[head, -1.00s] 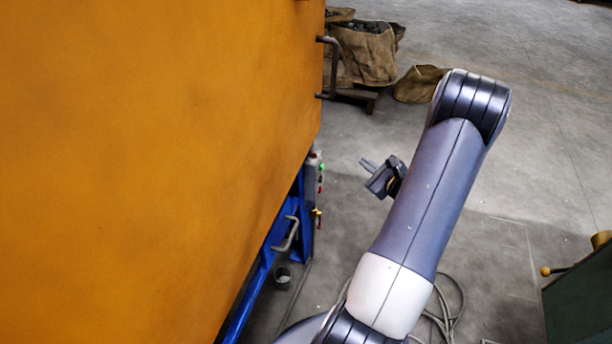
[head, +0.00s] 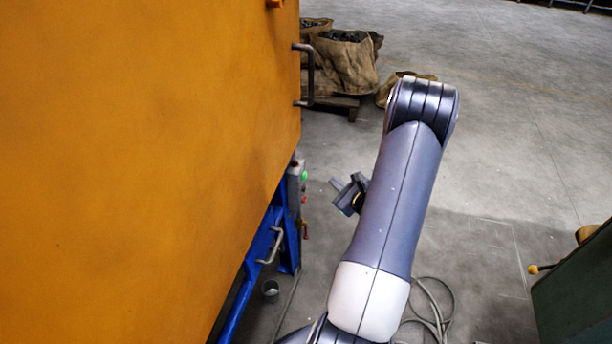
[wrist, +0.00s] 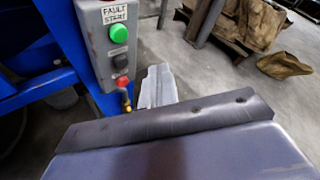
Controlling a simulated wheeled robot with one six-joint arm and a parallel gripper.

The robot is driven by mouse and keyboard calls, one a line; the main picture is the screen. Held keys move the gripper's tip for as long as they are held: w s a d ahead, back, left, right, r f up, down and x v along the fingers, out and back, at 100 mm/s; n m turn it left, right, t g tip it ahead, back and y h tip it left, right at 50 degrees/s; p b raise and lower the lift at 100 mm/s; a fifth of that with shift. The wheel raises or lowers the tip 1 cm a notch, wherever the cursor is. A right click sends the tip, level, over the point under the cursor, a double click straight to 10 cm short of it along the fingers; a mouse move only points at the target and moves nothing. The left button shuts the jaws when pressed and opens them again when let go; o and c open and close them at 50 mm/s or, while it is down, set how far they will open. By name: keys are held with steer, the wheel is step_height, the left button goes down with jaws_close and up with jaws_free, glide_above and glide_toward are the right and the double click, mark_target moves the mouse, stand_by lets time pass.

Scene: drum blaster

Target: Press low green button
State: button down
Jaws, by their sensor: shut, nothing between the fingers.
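A grey control box (head: 294,181) is mounted on the blue frame below the orange drum housing. It carries a green button (head: 304,175), which also shows in the wrist view (wrist: 118,33) under a handwritten label. A dark button (wrist: 120,62) and a red button (wrist: 123,82) sit below the green one. My gripper (head: 334,184) is shut and empty, to the right of the box in the head view. In the wrist view my gripper's fingers (wrist: 158,84) appear right of and below the green button. The gap between fingertips and box is hard to judge.
The orange housing (head: 140,150) fills the left, with a bar handle (head: 309,75) at its edge. A small yellow-and-red valve (wrist: 126,104) hangs below the box. Sacks (head: 346,58) stand on a pallet behind. Cables (head: 435,305) lie on the floor. Green machinery (head: 575,290) is at right.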

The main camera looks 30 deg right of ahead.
steer(key=shift+w+a+b, duration=0.55)
steer(key=shift+w+a, duration=1.2)
steer(key=shift+w, duration=0.25)
stand_by(0.6)
steer(key=shift+w+a+b, duration=0.3)
steer(key=shift+w+b, duration=0.05)
steer(key=shift+b, duration=0.05)
steer(key=shift+w+a+b, duration=0.25)
steer(key=shift+w+b, duration=0.05)
steer(key=shift+w, duration=0.05)
stand_by(0.7)
steer(key=shift+s+d, duration=0.55)
steer(key=shift+s, duration=0.15)
steer(key=shift+s+d+b, duration=0.55)
steer(key=shift+s+d, duration=1.1)
steer(key=shift+s, duration=0.25)
